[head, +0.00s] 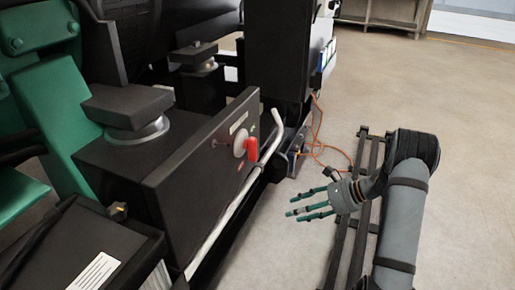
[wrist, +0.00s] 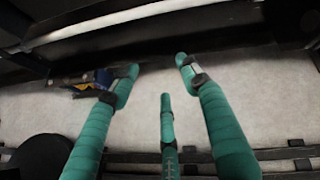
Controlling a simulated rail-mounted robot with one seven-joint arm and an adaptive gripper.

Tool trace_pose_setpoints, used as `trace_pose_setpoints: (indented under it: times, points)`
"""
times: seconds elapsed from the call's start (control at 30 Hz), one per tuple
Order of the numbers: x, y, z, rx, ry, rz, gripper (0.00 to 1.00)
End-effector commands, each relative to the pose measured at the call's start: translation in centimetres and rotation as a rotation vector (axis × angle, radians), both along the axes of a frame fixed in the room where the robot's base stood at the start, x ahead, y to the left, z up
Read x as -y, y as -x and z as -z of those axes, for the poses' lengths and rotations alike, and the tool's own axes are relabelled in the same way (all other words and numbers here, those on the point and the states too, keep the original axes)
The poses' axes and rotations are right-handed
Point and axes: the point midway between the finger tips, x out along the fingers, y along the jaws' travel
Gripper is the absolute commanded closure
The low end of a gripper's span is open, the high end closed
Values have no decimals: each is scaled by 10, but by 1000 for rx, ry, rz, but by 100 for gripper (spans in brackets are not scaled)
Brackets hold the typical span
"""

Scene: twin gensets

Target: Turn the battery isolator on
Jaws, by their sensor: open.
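The battery isolator (head: 251,149) is a red handle on a pale round base, on the side of a black box (head: 188,165). The handle hangs roughly downward. A small green mark sits above it and a small red mark below it on the panel. My gripper (head: 305,203) has teal fingers, spread open and empty. It is to the right of and lower than the isolator, apart from it, over the floor beside the rail. In the wrist view the fingers (wrist: 155,80) point at the floor and the machine's base; the isolator is not visible there.
A pale metal rail (head: 240,190) runs along the box's lower side, near the isolator. A blue-cased item (head: 294,150) with orange cables (head: 317,130) sits low by the base. A black floor rail (head: 352,225) lies under my arm. Open floor lies to the right.

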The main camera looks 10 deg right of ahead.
Motion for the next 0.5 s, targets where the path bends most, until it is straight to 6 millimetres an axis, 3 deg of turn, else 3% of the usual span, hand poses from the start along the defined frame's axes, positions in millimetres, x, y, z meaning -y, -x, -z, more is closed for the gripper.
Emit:
trace_pose_setpoints:
  times: [0.1, 0.23, 0.33, 0.5]
  points:
    - [-15, -42, -68, 19, -281, 138, 54]
    - [-21, -62, -132, -2, -564, 231, 54]
    - [-22, -66, -161, -31, -699, 256, 54]
    - [-30, -70, -172, -74, -770, 265, 54]
